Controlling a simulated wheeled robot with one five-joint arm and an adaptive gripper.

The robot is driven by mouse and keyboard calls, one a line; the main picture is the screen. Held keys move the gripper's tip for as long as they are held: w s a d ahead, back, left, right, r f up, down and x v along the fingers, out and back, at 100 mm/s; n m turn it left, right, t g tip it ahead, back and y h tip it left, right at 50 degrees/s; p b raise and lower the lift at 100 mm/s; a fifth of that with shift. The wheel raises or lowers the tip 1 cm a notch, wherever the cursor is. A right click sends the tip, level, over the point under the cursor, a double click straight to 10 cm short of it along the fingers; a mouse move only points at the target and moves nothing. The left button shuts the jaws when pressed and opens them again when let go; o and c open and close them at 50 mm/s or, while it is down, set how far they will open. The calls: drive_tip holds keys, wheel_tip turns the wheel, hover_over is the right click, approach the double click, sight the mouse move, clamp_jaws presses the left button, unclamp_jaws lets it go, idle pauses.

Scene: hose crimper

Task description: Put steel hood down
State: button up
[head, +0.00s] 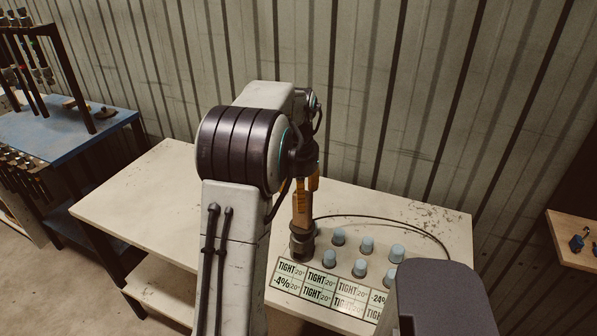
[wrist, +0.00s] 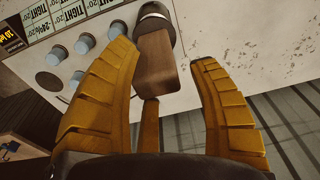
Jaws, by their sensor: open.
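The steel hood is a dark metal cylinder with a brown grip block. In the head view, its dark body (head: 301,244) stands upright on the bench's labelled panel, at the left end of the rows of pale blue caps. In the wrist view, its round body (wrist: 156,17) is at top centre and its brown block (wrist: 156,64) points towards me. My orange gripper (head: 305,200) is above the hood. In the wrist view, my gripper (wrist: 161,53) is open, one finger either side of the block, with gaps showing. What is under the hood is hidden.
Several pale blue caps (head: 366,244) stand right of the hood, behind a label strip (head: 318,284) reading "TIGHT 20°". A black cable (head: 400,222) curves behind them. The bench top (head: 150,200) is bare at left. A blue table (head: 75,130) with racks stands further left.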

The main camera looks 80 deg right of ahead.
wheel_tip(320, 180, up, 8)
drive_tip(key=shift+a+p, duration=0.3)
drive_tip(key=shift+a, duration=0.1)
drive_tip(key=w+a+r+n+t, duration=0.2)
drive_tip(key=w+a+n, duration=0.8)
drive_tip(key=w+a, duration=1.1)
drive_tip(key=a+f+n, duration=0.2)
drive_tip(key=a+n, duration=0.1)
drive_tip(key=a, duration=0.4)
drive_tip(key=a+f+n+t, duration=0.1)
drive_tip(key=a+n, duration=0.3)
drive_tip(key=a, duration=0.4)
drive_tip(key=s+a+f+n+t+y, duration=0.1)
drive_tip(key=a+f+n, duration=0.2)
drive_tip(key=a, duration=0.5)
drive_tip(key=shift+a+n, duration=0.2)
drive_tip(key=shift+n, duration=0.4)
